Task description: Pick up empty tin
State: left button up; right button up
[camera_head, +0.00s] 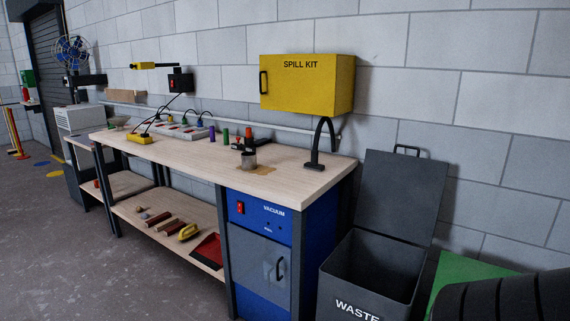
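A small grey tin (249,160) stands upright on the wooden workbench top (205,155), near its right front part. A brownish stain (264,170) lies on the bench beside it. Dark shapes with an orange-red tip show just above and behind the tin; I cannot tell whether they are in it or behind it. The inside of the tin is not clear to see. Neither of my grippers shows in the head view.
Bottles (225,136) and a power strip (180,131) are further left. The open waste bin (372,272) stands right of the bench. A black ribbed shape (505,298) fills the lower right corner.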

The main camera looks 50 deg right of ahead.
aim_at(248, 159)
jog(key=z, duration=1.45)
jog(key=i+j+z, duration=0.1)
jog(key=i+j, duration=0.25)
jog(key=i+j+z, duration=0.1)
jog(key=i+j, duration=0.2)
jog(key=i+j+z, duration=0.1)
jog(key=i+j, duration=0.25)
jog(key=i+j+z, duration=0.1)
jog(key=i+j, duration=0.2)
jog(key=j, duration=0.15)
jog(key=i+j+z, duration=0.1)
jog(key=i+j, duration=0.2)
jog(key=j, duration=0.15)
jog(key=i+j+z, duration=0.1)
jog(key=i+j, duration=0.15)
jog(key=j, duration=0.2)
jog(key=i+j+z, duration=0.1)
jog(key=i+j, duration=0.15)
jog(key=j, duration=0.2)
jog(key=i+j+z, duration=0.1)
jog(key=i+j, duration=0.15)
jog(key=j, duration=0.25)
